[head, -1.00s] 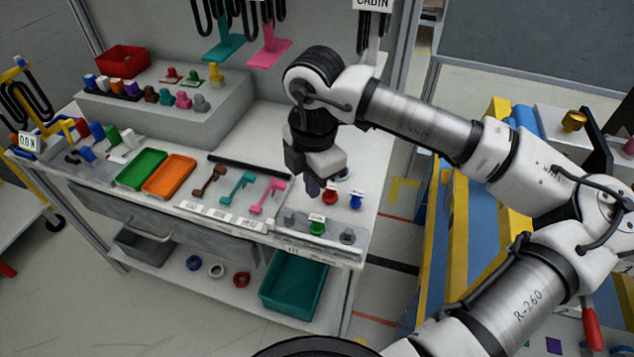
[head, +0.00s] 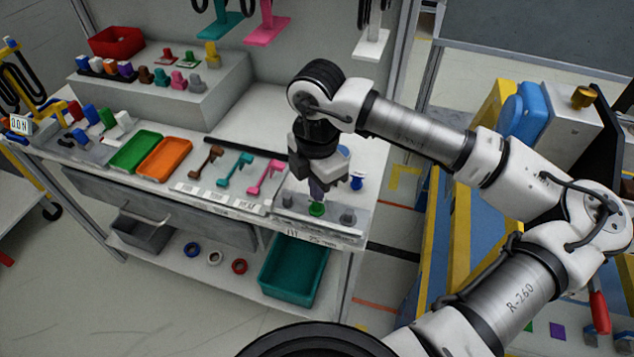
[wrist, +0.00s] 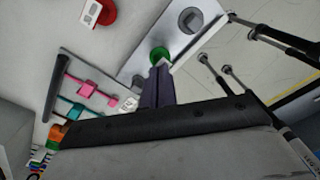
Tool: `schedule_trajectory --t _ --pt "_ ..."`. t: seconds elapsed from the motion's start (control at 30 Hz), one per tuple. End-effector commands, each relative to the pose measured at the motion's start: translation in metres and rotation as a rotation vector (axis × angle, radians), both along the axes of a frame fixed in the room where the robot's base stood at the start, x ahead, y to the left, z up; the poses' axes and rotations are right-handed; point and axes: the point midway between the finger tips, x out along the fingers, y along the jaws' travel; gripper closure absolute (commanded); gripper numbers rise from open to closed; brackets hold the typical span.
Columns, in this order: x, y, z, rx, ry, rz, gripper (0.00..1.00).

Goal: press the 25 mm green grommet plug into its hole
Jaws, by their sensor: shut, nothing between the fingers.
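The green grommet plug (head: 317,209) stands on the pale strip at the front right of the bench. In the wrist view the green plug (wrist: 159,53) shows just beyond my fingertips, partly covered by them. My gripper (head: 317,194) points down over it, shut and empty. In the wrist view the dark fingers of my gripper (wrist: 160,72) lie together at the plug's edge. I cannot tell whether they touch it. The hole is not visible, and I cannot tell how deep the plug sits.
A blue plug (head: 357,182) stands behind. A red plug (wrist: 106,12) shows in the wrist view. Pink (head: 266,177), teal and brown tools lie to the left, beside orange (head: 164,158) and green trays.

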Motion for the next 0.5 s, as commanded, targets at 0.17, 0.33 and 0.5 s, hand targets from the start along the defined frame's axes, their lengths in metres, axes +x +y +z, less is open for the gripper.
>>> schedule_trajectory --t 0.17,0.33,0.5 --pt "0.0000 0.0000 -0.0001 0.000 0.000 0.000 1.00" --pt "0.0002 -0.0001 -0.0022 -0.001 -0.001 0.000 1.00" --pt "0.0003 -0.0002 -0.0046 0.000 -0.001 0.000 1.00"
